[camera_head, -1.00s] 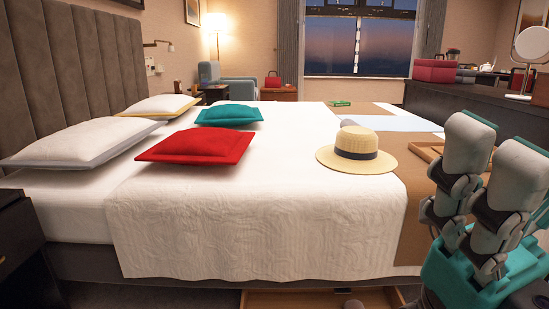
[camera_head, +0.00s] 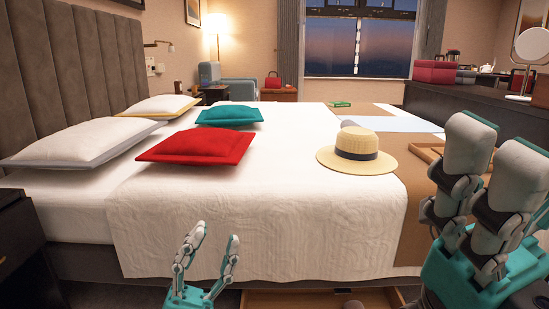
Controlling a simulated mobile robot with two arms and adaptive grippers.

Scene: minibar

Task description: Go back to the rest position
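My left gripper (camera_head: 216,236) shows at the bottom, left of centre, in front of the near side of the bed. Its two fingers point up and stand apart, with white bedcover visible between them and nothing held. My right gripper (camera_head: 497,150) is large and close at the right edge. Its thick grey fingers point up with a gap between them, and I see nothing in it. Its teal base is partly cut off by the frame.
The bed (camera_head: 270,215) fills the middle. On it are a red cushion (camera_head: 197,147), a teal cushion (camera_head: 229,115), white pillows (camera_head: 80,143) and a straw hat (camera_head: 370,160). A dark nightstand (camera_head: 20,245) stands at left. An open drawer (camera_head: 290,299) shows below the bed.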

